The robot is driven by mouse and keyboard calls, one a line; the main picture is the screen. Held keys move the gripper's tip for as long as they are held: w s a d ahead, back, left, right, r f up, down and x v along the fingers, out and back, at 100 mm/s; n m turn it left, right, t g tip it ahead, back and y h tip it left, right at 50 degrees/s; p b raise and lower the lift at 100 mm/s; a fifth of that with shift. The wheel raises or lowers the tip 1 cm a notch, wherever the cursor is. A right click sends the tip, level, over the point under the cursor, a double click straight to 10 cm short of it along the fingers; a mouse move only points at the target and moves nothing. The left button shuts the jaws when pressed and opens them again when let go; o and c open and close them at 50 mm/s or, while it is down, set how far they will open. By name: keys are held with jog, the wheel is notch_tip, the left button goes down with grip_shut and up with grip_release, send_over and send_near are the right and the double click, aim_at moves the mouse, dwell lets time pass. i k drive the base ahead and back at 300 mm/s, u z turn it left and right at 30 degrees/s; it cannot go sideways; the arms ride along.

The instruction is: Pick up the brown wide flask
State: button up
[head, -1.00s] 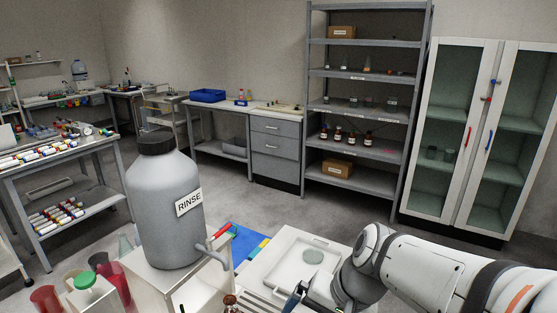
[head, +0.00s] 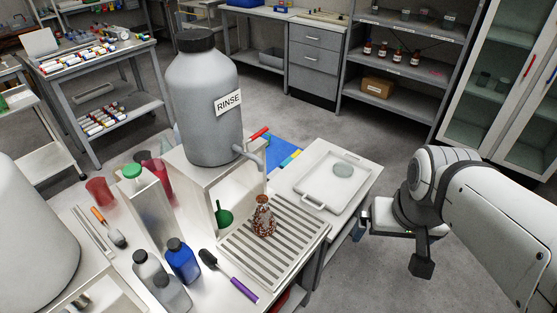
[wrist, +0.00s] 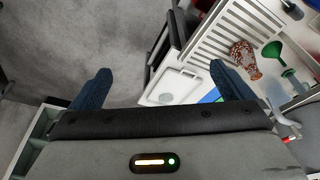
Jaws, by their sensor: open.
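The brown wide flask (head: 264,217) is a speckled red-brown vessel with a narrow neck. It stands upright on the slatted white drain rack (head: 240,254), below the tap of the large grey RINSE bottle (head: 207,110). In the wrist view the flask (wrist: 244,60) shows at the upper right, beyond the right finger. My gripper (wrist: 162,85) is open and empty, its two blue fingers wide apart. In the head view it is to the right of the bench, apart from the flask, and its fingers are mostly hidden.
A green funnel (head: 223,215) is close to the flask's left. A white tray (head: 322,186) with a round dish lies behind it to the right. A blue bottle (head: 182,261), a grey bottle (head: 150,268) and a purple-handled brush (head: 240,287) are in front. Open floor lies right of the bench.

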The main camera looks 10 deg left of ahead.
aim_at(263, 223)
jog(key=u, duration=1.95)
jog(key=k, duration=0.85)
jog(key=z, duration=0.7)
jog(key=i, duration=1)
